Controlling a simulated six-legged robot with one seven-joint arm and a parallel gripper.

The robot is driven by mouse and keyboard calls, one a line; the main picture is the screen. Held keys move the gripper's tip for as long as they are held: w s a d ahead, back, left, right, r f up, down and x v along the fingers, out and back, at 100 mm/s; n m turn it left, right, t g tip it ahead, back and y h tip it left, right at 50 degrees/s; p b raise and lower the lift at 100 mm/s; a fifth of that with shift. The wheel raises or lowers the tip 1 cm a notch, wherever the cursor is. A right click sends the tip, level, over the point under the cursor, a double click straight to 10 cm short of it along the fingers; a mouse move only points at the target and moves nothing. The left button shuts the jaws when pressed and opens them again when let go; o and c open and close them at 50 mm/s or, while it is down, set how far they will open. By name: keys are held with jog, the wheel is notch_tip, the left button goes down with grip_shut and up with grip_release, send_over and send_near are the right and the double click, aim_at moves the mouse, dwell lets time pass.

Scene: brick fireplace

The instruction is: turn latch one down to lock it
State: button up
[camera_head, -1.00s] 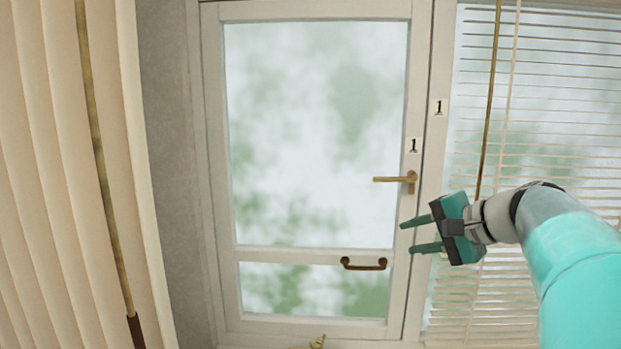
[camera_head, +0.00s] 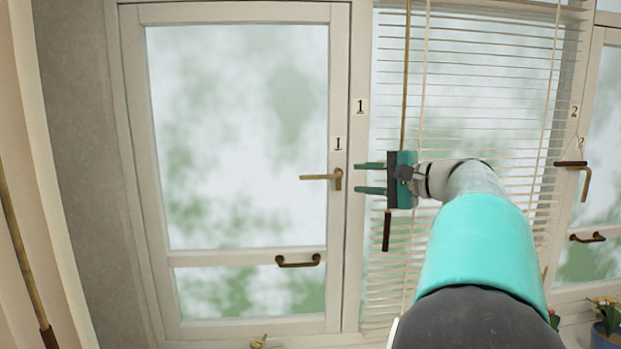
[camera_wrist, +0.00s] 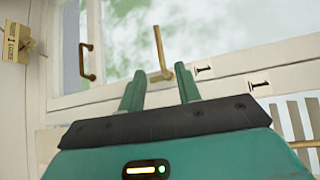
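Latch one (camera_head: 325,177) is a brass lever on the right stile of the left window sash, under a "1" label. Its lever lies level and points left. My gripper (camera_head: 358,178) is just right of the latch in the head view, at about the same height. Its two green fingers are apart with nothing between them. In the wrist view the latch lever (camera_wrist: 159,48) shows beyond the fingertips, roughly in line with the gap between them (camera_wrist: 159,77). No contact with the latch shows.
A dark pull handle (camera_head: 298,260) sits lower on the sash. Slatted blinds (camera_head: 470,120) with a hanging wand cover the middle pane behind my arm. A second latch (camera_head: 584,180) points down at the right.

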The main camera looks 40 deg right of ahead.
aim_at(320, 178)
jog(key=x, duration=1.3)
jog(key=shift+w+f, duration=0.1)
jog(key=shift+w, duration=0.1)
grip_shut()
